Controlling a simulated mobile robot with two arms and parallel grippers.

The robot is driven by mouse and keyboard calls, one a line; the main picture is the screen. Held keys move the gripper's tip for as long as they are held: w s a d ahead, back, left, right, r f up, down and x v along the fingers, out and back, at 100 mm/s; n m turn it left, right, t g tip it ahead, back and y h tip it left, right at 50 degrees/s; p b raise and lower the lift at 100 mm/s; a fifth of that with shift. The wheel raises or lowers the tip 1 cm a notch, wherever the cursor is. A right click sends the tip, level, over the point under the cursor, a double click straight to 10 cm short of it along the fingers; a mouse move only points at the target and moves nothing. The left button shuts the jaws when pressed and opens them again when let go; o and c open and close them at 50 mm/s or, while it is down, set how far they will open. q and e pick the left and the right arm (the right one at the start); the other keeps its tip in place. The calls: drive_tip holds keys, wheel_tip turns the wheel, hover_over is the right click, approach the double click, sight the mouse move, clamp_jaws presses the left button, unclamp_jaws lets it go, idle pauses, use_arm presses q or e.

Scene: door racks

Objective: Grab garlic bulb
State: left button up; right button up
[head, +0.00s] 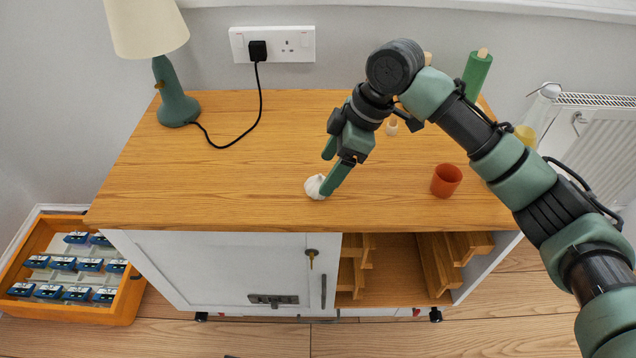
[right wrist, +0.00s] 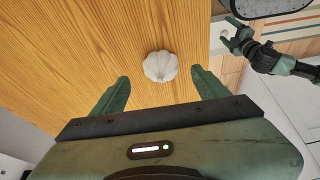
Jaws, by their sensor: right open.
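The white garlic bulb (head: 315,187) lies on the wooden cabinet top near its front edge. In the right wrist view the garlic bulb (right wrist: 160,66) sits centred just beyond and between the fingertips. My right gripper (head: 326,172) is open and tilted down over the bulb, with one finger partly in front of it in the head view. Both spread fingers of the right gripper (right wrist: 160,77) show in the wrist view, and nothing is held. My left gripper (right wrist: 234,32) is small at the upper right of the wrist view; its fingers look apart. It is out of the head view.
An orange-red cup (head: 446,180) stands right of the bulb. A green cylinder (head: 477,72) is at the back right, and a lamp (head: 175,95) with its cord at the back left. An orange tray (head: 128,304) of blue items lies at lower left. The cabinet top left of the bulb is clear.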

sight(322, 181)
drive_tip(key=x, duration=0.4)
drive_tip(key=shift+s+f+b, duration=0.1)
drive_tip(key=shift+f+b, duration=0.3)
use_arm(q)
drive_tip(key=r, duration=0.1)
drive_tip(key=w+r, duration=0.1)
drive_tip(key=r, duration=0.1)
drive_tip(key=shift+w+d, duration=0.1)
drive_tip(key=shift+w, duration=0.2)
